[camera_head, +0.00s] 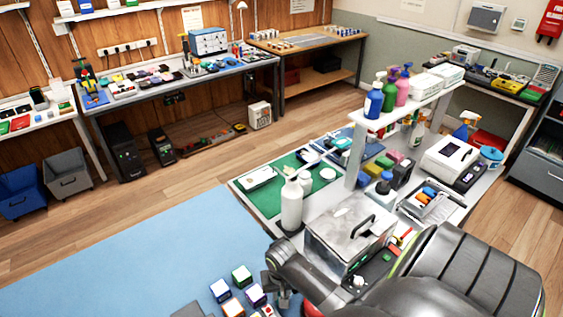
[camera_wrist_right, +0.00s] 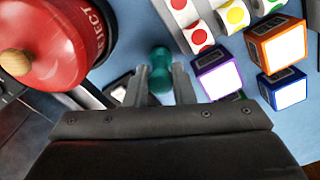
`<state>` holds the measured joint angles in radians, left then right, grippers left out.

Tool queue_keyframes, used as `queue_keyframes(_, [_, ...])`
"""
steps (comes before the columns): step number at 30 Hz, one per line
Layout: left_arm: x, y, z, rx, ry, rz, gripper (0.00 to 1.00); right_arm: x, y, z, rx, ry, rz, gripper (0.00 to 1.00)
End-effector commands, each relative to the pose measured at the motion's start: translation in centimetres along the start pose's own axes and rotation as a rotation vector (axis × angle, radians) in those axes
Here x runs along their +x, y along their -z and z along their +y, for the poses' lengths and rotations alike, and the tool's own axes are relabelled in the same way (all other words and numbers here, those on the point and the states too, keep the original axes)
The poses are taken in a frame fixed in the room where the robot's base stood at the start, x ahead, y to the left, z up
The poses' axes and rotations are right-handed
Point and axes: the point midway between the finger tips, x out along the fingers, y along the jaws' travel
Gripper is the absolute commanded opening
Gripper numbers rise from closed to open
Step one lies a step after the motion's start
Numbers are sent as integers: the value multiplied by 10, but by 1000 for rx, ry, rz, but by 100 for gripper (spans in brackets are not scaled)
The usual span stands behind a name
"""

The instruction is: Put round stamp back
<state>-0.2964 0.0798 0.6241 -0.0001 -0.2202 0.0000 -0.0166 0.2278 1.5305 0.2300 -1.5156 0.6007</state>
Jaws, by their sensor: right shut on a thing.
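The round stamp (camera_wrist_right: 160,72), a teal knobbed handle, stands between the fingers of my right gripper (camera_wrist_right: 162,84) in the right wrist view. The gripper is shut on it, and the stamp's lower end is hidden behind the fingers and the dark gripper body. In the head view my right gripper (camera_head: 284,298) is low in the middle, just right of the colored cubes; the stamp cannot be made out there. My left gripper is not in view.
A red REJECT lid (camera_wrist_right: 55,40) with a wooden knob is close left. A purple-edged cube (camera_wrist_right: 218,76), an orange cube (camera_wrist_right: 276,46), a blue cube (camera_wrist_right: 286,90) and sticker rolls (camera_wrist_right: 200,38) are close right. A metal box (camera_head: 345,232) and white bottle (camera_head: 291,205) stand behind.

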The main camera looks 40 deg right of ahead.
Motion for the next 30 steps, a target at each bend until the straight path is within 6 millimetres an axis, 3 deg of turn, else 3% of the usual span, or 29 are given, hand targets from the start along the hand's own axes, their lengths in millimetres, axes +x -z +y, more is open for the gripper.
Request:
queue_keyframes(6, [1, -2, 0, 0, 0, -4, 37, 3, 0, 0, 0, 0, 0, 2])
queue_keyframes(7, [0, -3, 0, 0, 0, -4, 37, 2, 0, 0, 0, 0, 0, 26])
queue_keyframes(11, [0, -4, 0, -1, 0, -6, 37, 2, 0, 0, 0, 0, 0, 43])
queue_keyframes(23, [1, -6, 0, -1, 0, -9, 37, -3, 1, 0, 0, 1, 2, 44])
queue_keyframes(30, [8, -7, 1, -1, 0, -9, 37, -32, 2, 0, -1, 1, 6, 44])
